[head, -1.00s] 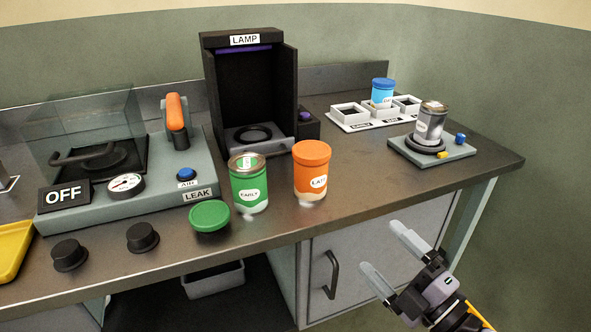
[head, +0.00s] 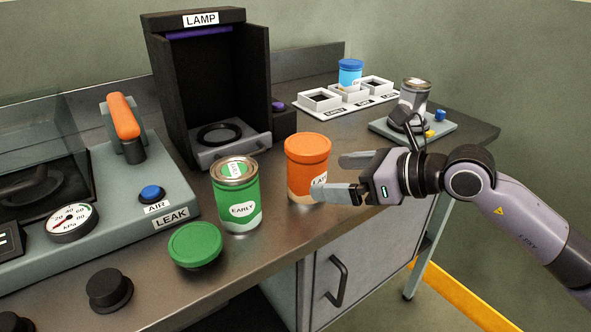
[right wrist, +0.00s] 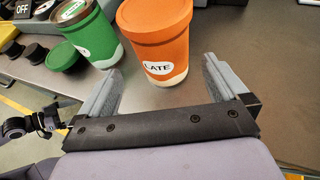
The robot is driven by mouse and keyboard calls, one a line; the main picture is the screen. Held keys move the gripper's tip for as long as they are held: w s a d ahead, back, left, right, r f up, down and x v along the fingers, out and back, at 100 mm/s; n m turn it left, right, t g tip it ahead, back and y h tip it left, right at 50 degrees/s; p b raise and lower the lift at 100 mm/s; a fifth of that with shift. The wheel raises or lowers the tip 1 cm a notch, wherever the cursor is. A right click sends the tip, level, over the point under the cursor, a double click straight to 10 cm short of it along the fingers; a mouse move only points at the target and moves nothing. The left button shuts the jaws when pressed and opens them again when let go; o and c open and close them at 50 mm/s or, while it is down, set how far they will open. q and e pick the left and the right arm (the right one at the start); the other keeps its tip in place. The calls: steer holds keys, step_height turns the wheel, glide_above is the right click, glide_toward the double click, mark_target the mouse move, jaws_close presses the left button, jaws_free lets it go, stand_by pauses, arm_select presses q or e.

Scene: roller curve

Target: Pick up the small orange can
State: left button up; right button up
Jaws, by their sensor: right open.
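The orange can (head: 306,166) stands upright on the bench near its front edge, with an orange lid and a white label. In the right wrist view the orange can (right wrist: 158,45), labelled LATE, stands just ahead of the fingers, between their lines. My right gripper (head: 336,176) is open and empty at the can's right side. One finger overlaps the can's lower right in the head view. The fingers (right wrist: 162,88) are spread wide in the right wrist view, and I cannot tell if they touch the can.
A green EARLY can (head: 236,195) stands close left of the orange can, with a green lid (head: 195,245) before it. Behind is the black LAMP box (head: 212,90). A leak tester (head: 160,215) is left. A white tray (head: 345,98) and a stand with a grey can (head: 415,98) are back right.

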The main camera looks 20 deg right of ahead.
mark_target(309, 173)
steer(key=shift+p+x, duration=0.7)
steer(key=shift+x, duration=2.8)
steer(key=shift+w+d+r, duration=0.15)
steer(key=shift+r, duration=0.05)
steer(key=c, duration=1.1)
